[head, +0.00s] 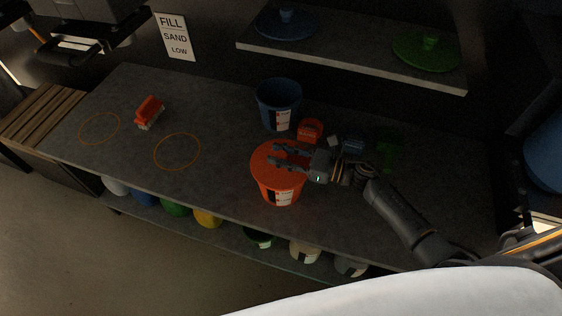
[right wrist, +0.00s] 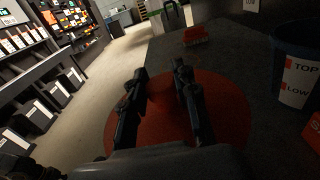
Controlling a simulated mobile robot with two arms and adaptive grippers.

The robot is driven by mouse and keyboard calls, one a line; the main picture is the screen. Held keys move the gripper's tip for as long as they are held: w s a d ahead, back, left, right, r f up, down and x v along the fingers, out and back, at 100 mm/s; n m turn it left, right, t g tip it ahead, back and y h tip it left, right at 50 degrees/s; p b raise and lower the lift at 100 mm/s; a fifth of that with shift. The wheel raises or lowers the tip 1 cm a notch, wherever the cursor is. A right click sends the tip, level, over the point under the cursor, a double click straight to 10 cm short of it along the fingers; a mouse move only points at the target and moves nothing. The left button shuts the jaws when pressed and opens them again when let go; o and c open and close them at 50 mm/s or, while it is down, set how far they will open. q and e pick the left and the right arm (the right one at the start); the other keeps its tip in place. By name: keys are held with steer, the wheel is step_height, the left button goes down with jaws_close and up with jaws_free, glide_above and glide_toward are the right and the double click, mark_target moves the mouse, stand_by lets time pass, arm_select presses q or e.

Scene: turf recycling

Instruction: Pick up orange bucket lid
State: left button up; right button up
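The orange lid (head: 266,174) sits on top of the orange bucket (head: 268,191) near the front edge of the workbench. My right gripper (head: 272,154) reaches in from the right, with its two dark fingers over the lid. In the right wrist view the fingers (right wrist: 158,72) are spread apart, and the round orange lid (right wrist: 232,112) shows below and on both sides of them. The lid's knob is not clear; a dim reddish patch shows between the fingers. I cannot tell whether the fingers touch the lid.
A blue bucket (head: 278,103) stands behind the orange one. An orange brush (head: 149,112) and two orange rings marked on the bench lie to the left. A shelf above holds a blue lid (head: 285,25) and a green lid (head: 427,52). Small orange, blue and green items lie behind my right gripper.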

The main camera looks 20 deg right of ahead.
jaws_close()
steer(key=shift+r, duration=0.1)
